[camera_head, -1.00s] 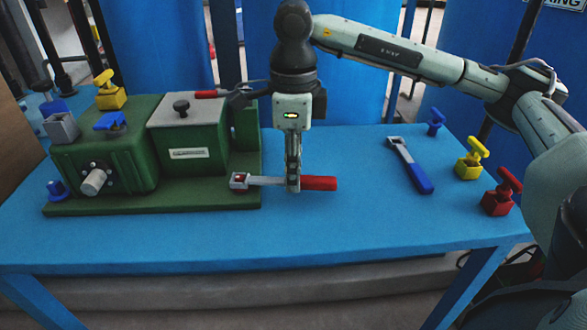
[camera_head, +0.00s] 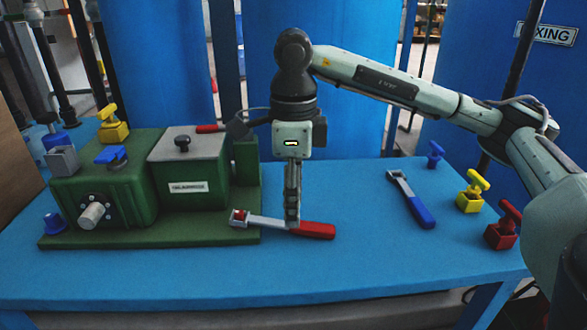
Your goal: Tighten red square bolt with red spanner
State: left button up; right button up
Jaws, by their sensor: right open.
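The red spanner (camera_head: 316,230) lies at the front right edge of the green machine's base. Its grey head (camera_head: 240,217) is at the red square bolt (camera_head: 238,216), which shows as a small red patch inside the head. Its red handle points right over the blue table. My right gripper (camera_head: 292,222) points straight down at the spanner's grey shaft, near the handle. It is open, its fingers seen edge-on; whether they touch the shaft I cannot tell. My left gripper is not in view.
The green machine (camera_head: 105,195) fills the table's left side. A blue-handled spanner (camera_head: 415,205) lies right of centre. Blue (camera_head: 433,155), yellow (camera_head: 470,195) and red (camera_head: 503,228) handled parts stand along the right edge. The blue table (camera_head: 375,260) is clear in front.

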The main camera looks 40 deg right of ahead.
notch_tip(320, 180, up, 10)
dwell(0.4)
